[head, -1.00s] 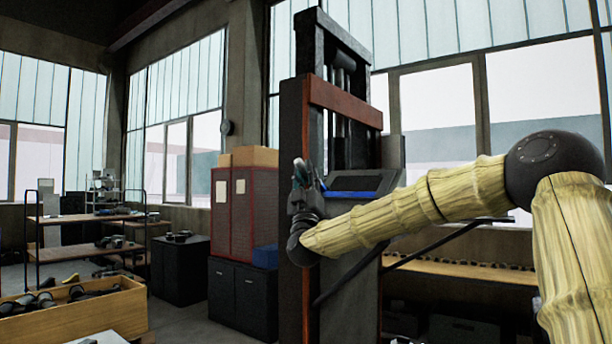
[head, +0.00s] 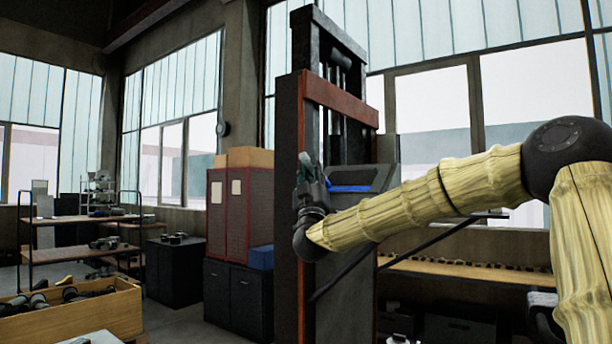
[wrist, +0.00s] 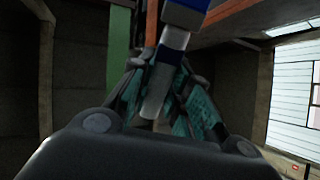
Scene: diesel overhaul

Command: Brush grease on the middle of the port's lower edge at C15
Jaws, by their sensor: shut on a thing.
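My gripper (head: 308,178) is held up in front of the tall dark press, with its fingers pointing upward. In the wrist view its teal-lined fingers (wrist: 165,100) are shut on a pale grey handle with a blue part above it, which appears to be the brush (wrist: 163,80). The far end of the brush runs out of the top of the wrist view, so its bristles are hidden. In the head view the held brush is too small to make out. No port and no C15 mark can be made out in either view.
The press (head: 340,120) with a red crossbeam stands close behind my gripper. Red cabinets (head: 240,212) and a blue box (head: 260,257) stand left of it. A wooden crate of parts (head: 95,312) is at lower left. A long bench (head: 470,268) runs under the right windows.

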